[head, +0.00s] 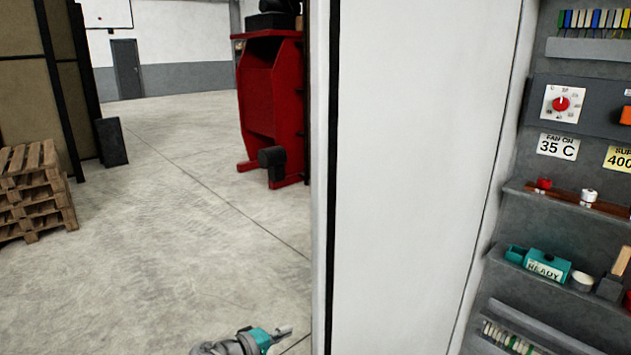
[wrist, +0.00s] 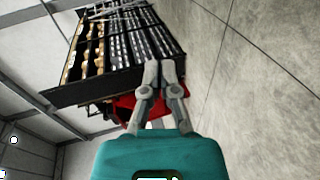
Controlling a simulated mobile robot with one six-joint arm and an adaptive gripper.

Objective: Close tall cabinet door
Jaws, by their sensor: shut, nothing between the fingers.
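The tall cabinet door (head: 415,150) stands open in the head view, a white panel with a dark seal along its left edge. It swings out from the grey cabinet interior (head: 510,230) on the right. My gripper (head: 286,331) is low in the head view, left of the door's free edge, with a gap of floor seen between them. In the wrist view my gripper (wrist: 160,66) has its fingers together and empty. The door is not recognisable in the wrist view.
A red machine (head: 270,105) stands behind the door's edge. Wooden pallets (head: 33,195) are stacked at left. The concrete floor (head: 170,230) between is clear.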

